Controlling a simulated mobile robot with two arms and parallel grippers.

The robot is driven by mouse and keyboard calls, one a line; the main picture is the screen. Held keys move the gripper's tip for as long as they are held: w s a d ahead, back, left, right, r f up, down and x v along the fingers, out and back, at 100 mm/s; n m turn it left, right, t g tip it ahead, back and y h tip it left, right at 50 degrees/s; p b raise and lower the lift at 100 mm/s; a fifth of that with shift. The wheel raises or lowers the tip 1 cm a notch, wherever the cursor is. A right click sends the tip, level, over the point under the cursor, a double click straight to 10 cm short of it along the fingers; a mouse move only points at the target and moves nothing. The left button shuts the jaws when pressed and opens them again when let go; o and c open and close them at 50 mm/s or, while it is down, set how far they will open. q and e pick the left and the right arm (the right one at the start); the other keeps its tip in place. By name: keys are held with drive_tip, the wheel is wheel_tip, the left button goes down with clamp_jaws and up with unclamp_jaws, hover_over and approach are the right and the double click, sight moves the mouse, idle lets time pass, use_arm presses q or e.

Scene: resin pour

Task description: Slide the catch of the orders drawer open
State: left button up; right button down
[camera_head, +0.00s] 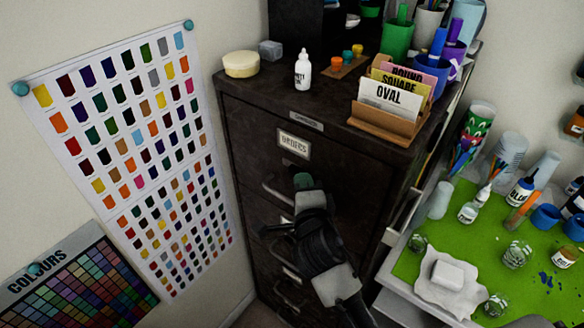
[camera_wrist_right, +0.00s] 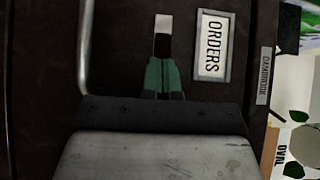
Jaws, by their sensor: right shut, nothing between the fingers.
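The orders drawer (camera_head: 330,167) is the top front of a dark filing cabinet and looks shut. Its white label (camera_head: 294,143) also shows in the right wrist view (camera_wrist_right: 211,45). A catch, a small plate with a pale end (camera_wrist_right: 163,22) and a black part (camera_wrist_right: 162,45), sits between the label and the drawer's bar handle (camera_wrist_right: 88,50). My right gripper (camera_head: 303,180) is shut and empty in front of the drawer. In the right wrist view its green fingertips (camera_wrist_right: 161,62) appear right at the catch's black part; contact cannot be told. My left gripper is not in view.
On the cabinet top stand a white bottle (camera_head: 303,70), a round tin (camera_head: 241,64) and a wooden card holder (camera_head: 385,125). A green-matted table (camera_head: 450,235) with cups and bottles is at right. Colour charts (camera_head: 125,130) hang on the left wall.

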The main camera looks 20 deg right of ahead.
drive_tip(key=shift+s, duration=0.2)
drive_tip(key=shift+w+a+f+b, duration=0.1)
drive_tip(key=shift+w+a+b, duration=0.3)
drive_tip(key=shift+w+b, duration=0.2)
drive_tip(key=shift+w+a+f+b, duration=0.1)
drive_tip(key=shift+w+a+b, duration=0.3)
drive_tip(key=shift+w+b, duration=0.2)
drive_tip(key=shift+s+r, duration=0.1)
drive_tip(key=shift+r, duration=0.15)
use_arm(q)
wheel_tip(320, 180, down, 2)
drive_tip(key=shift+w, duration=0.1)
use_arm(e)
drive_tip(key=shift+f, duration=0.1)
